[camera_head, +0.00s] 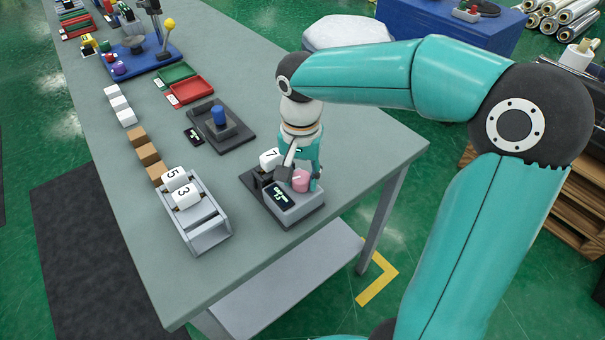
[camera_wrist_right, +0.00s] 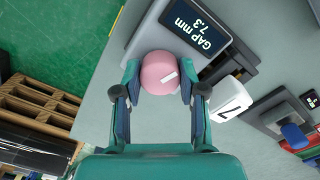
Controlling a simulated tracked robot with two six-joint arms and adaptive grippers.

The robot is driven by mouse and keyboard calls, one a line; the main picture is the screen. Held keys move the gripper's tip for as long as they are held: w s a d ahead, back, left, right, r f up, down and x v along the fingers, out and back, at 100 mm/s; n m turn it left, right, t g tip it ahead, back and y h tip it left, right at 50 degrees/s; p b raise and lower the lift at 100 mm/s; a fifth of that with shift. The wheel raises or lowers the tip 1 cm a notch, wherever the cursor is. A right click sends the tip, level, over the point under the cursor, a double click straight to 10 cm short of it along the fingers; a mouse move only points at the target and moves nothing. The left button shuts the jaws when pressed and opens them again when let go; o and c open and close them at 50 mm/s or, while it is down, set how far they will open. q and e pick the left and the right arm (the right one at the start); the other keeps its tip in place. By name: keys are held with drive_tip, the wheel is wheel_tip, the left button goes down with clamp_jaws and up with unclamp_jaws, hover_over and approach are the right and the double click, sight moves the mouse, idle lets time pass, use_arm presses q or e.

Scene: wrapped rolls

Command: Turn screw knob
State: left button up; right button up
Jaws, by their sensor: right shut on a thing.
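The pink screw knob (camera_head: 300,180) sits on a small grey device (camera_head: 297,211) near the right edge of the table. A white line marks the knob (camera_wrist_right: 159,74) in the right wrist view. My right gripper (camera_head: 299,176) comes down from above and is shut on the knob, one finger on each side. The device's dark display (camera_wrist_right: 196,27) reads "GAP mm 7.3" in the right wrist view. A white block marked 7 (camera_head: 270,159) sits at the device beside the knob. My left gripper is not in view.
A grey rack (camera_head: 207,234) holds white blocks marked 5 and 3 to the left. A device with a blue knob (camera_head: 218,115) stands behind. Brown and white blocks, red and green trays (camera_head: 190,90) lie farther back. The front table corner is clear.

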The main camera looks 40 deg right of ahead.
sight(302, 177)
drive_tip(key=shift+w+d+r, duration=0.1)
drive_tip(key=shift+r, duration=0.05)
drive_tip(key=o, duration=0.9)
drive_tip(key=shift+o, duration=1.2)
wheel_tip(302, 177, up, 12)
drive_tip(key=shift+f, duration=0.2)
